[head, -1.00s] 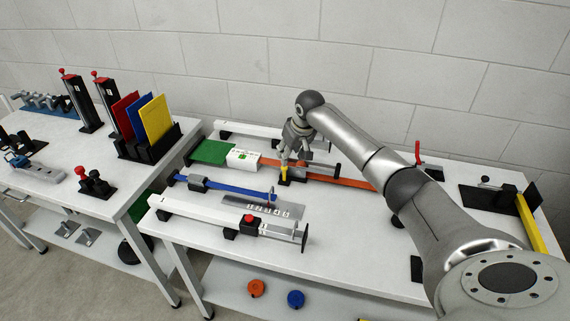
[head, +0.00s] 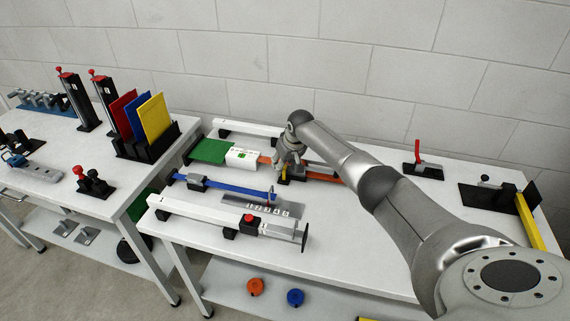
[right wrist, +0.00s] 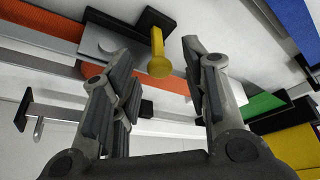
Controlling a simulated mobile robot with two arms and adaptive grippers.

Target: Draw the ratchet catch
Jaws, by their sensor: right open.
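A yellow knobbed post (right wrist: 158,58), which looks like the ratchet catch, stands on a small black block (right wrist: 152,18) beside an orange strip (right wrist: 178,104). In the head view only a bit of the yellow post (head: 284,177) shows under my right gripper (head: 287,167). My right gripper is open, pointing down at it. In the right wrist view the yellow knob lies in the gap between the two fingers (right wrist: 150,62), with clear space on both sides. The fingers do not touch it as far as I can see. My left gripper is not in view.
A blue strip (head: 238,190), a numbered grey plate (head: 275,210) and a white rail with a red button (head: 249,218) lie in front. A green strip with a white block (head: 242,158) is left. A red-handled lever (head: 418,158) stands right. The table's right-centre is mostly clear.

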